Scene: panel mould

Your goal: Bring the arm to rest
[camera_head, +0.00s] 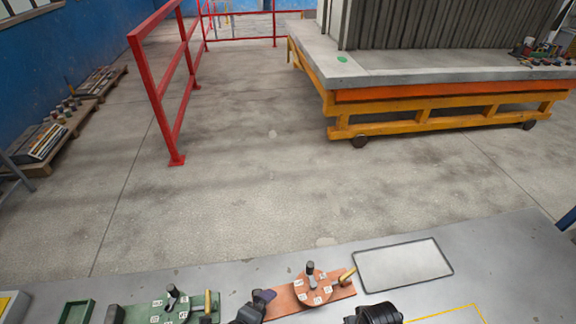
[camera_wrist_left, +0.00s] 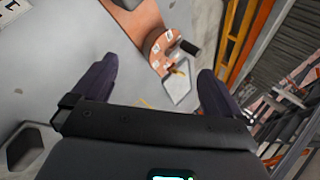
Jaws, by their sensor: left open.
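My left gripper (camera_head: 255,305) shows at the bottom of the head view, beside the left part of a copper-coloured board with a round dial (camera_head: 315,288). In the left wrist view the two dark fingers of my left gripper (camera_wrist_left: 155,85) stand wide apart with nothing held between them. The copper dial (camera_wrist_left: 158,48) with its white labels and dark knob shows beyond the fingers. I cannot tell the exact gap between fingers and board.
A green board with a dial (camera_head: 165,308) lies left on the grey table (camera_head: 240,280). A dark-rimmed pale plate (camera_head: 403,265) lies right of the copper board. A red railing (camera_head: 165,100) and yellow-framed platform (camera_head: 430,120) stand beyond clear floor.

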